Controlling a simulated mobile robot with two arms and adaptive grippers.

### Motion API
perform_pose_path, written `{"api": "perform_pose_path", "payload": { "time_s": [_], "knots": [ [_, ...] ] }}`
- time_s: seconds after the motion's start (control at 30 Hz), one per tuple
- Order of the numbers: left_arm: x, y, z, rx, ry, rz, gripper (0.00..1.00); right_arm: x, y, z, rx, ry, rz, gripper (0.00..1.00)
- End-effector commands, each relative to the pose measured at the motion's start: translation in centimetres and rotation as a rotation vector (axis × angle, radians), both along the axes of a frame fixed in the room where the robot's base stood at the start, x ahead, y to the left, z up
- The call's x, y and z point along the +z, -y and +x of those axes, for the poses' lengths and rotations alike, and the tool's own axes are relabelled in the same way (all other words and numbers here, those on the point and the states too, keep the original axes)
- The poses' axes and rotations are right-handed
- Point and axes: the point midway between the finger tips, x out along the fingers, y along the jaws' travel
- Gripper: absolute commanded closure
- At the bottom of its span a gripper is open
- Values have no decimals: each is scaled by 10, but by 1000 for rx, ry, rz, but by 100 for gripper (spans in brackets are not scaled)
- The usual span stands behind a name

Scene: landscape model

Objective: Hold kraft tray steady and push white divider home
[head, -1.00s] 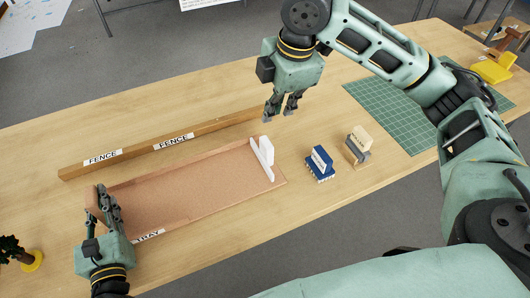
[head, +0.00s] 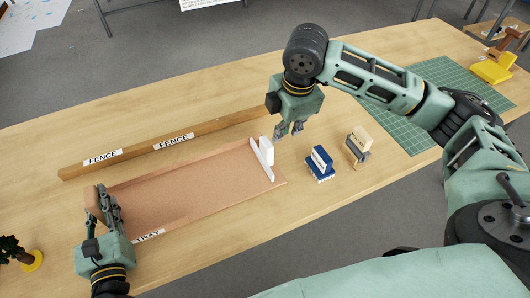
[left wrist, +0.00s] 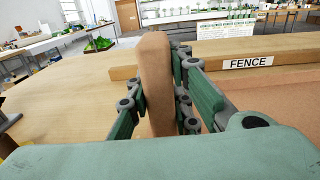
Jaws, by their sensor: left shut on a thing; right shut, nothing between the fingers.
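The kraft tray (head: 190,191) lies flat on the table, its label on the near side. My left gripper (head: 107,205) is shut on the tray's left end wall; in the left wrist view this wall (left wrist: 156,75) stands between the fingers. The white divider (head: 265,153) stands upright across the tray near its right end, with a block-like part on its right side. I cannot tell whether it is fully seated. My right gripper (head: 289,130) is shut and empty, above and to the right of the divider, apart from it.
A wooden fence (head: 130,152) runs behind the tray. A blue block-like brush (head: 320,164) and a cream and grey one (head: 359,146) stand right of the tray. A green cutting mat (head: 398,113) lies further right. A small tree (head: 14,250) is at the left edge.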

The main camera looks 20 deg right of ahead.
Motion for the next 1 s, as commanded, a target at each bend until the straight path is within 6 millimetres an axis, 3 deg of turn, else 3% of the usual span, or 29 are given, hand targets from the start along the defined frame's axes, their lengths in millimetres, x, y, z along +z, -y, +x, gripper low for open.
{"api": "perform_pose_path", "payload": {
  "time_s": [0.1,0.3,0.73,1.0],
  "knots": [
    [-6,0,-1,1,-11,0,100,-15,0,0,-1,-3,-1,100],
    [-6,0,-1,1,-11,0,100,-27,0,1,-1,0,-1,100],
    [-6,0,-1,1,-11,0,100,-29,-1,2,0,1,0,100],
    [-6,0,-1,1,-11,0,100,-29,-19,2,2,1,3,100]
  ]
}}
